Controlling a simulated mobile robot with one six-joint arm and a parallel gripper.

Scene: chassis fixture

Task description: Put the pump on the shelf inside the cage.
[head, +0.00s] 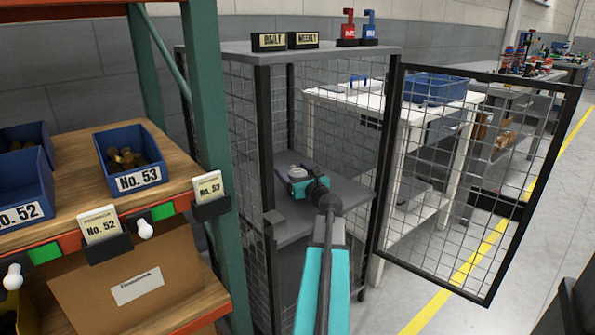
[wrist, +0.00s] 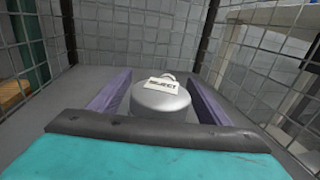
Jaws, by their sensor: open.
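The pump, a grey metal cylinder (wrist: 162,100) with a white tag that seems to read REJECT, stands upright on the grey shelf (head: 342,187) inside the wire-mesh cage (head: 262,130). My gripper (wrist: 160,82) has its two purple fingers apart, one on each side of the pump, with gaps visible between. In the head view my gripper (head: 292,178) is inside the cage over the shelf, and the pump is small and partly hidden there. The pump's lower front is hidden by my gripper's body in the wrist view. The cage door (head: 480,180) stands open to the right.
A rack with blue bins (head: 130,155) is close on the left. A white table (head: 345,100) stands behind the cage.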

